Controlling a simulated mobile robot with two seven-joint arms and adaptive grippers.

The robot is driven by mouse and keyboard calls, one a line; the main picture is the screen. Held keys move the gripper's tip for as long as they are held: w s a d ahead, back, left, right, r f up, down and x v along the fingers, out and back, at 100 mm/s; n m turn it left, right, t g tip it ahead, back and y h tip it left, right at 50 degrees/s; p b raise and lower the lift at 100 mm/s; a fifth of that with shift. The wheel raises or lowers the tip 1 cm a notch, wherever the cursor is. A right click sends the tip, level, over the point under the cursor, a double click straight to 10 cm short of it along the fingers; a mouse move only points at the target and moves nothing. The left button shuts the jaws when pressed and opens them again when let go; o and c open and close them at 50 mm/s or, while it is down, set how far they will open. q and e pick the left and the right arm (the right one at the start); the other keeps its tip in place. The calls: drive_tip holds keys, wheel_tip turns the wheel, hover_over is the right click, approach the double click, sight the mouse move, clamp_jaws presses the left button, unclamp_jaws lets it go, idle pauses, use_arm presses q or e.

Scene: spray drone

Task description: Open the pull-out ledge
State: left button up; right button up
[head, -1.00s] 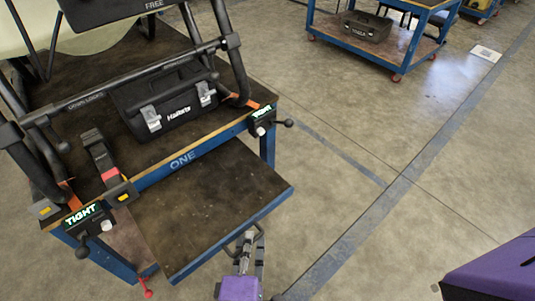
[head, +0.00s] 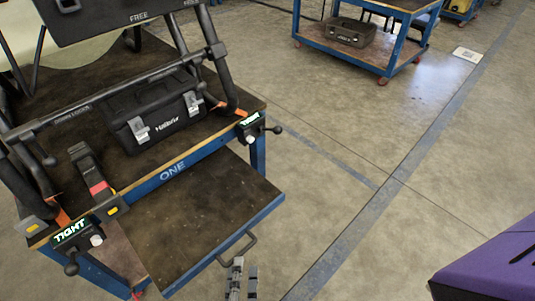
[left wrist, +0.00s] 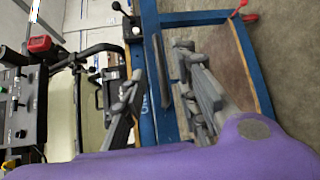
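The pull-out ledge (head: 200,215) is a dark wooden board with a blue front edge. It sticks well out from the blue cart marked ONE. Its grey loop handle (head: 240,247) is on the front edge and nothing grips it. My left gripper (head: 243,282) is at the bottom of the head view, just in front of the handle and apart from it. Its fingers are parted and empty. In the left wrist view the fingers (left wrist: 165,95) stand wide apart, with a dark bar and blue cart parts behind them. My right gripper is not in view.
A black toolbox (head: 160,115) sits on the cart top (head: 75,95) behind dark tube frames. Clamps labelled TIGHT stand at the left (head: 72,235) and right (head: 252,125) corners. Another blue cart (head: 345,55) stands at the back.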

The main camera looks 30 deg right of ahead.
use_arm(q)
drive_tip(key=v, duration=0.6)
drive_tip(key=shift+s, duration=0.2)
drive_tip(key=shift+a, duration=0.1)
